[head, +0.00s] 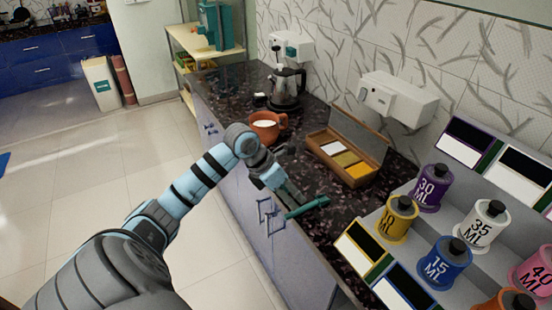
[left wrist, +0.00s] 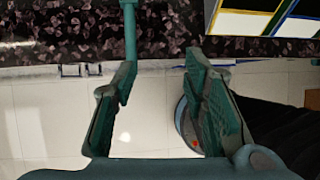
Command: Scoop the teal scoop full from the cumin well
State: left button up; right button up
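The teal scoop (head: 307,207) lies near the front edge of the dark counter; it also shows in the left wrist view (left wrist: 130,22) as a narrow teal bar. My left gripper (head: 291,190) is close by it at the counter edge. In the left wrist view its fingers (left wrist: 158,85) are wide apart, with the bar's near end by the left fingertip; I cannot tell if they touch. A wooden spice box (head: 314,139) with a raised lid holds white, brownish-gold and yellow wells. The brownish-gold middle well (head: 346,159) looks like the cumin. My right gripper is out of view.
An orange mug (head: 266,129) with white contents stands left of the spice box, with a kettle (head: 287,85) behind. A rack of labelled bottles (head: 445,262) stands at right. The dark counter (head: 300,165) is clear between mug and box.

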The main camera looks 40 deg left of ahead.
aim_at(292, 213)
pick_arm(q)
jog(key=s+a+y, duration=0.1)
jog(key=a+y, duration=0.1)
jog(key=a, duration=0.2)
jog(key=shift+g, duration=0.4)
jog(key=b+x, duration=0.8)
jog(key=x, duration=0.1)
jog(key=b+x, duration=0.4)
jog(key=x, duration=0.1)
jog(key=shift+d, duration=0.35)
jog(key=shift+r, duration=0.1)
grip_shut()
jog(key=shift+r, duration=0.1)
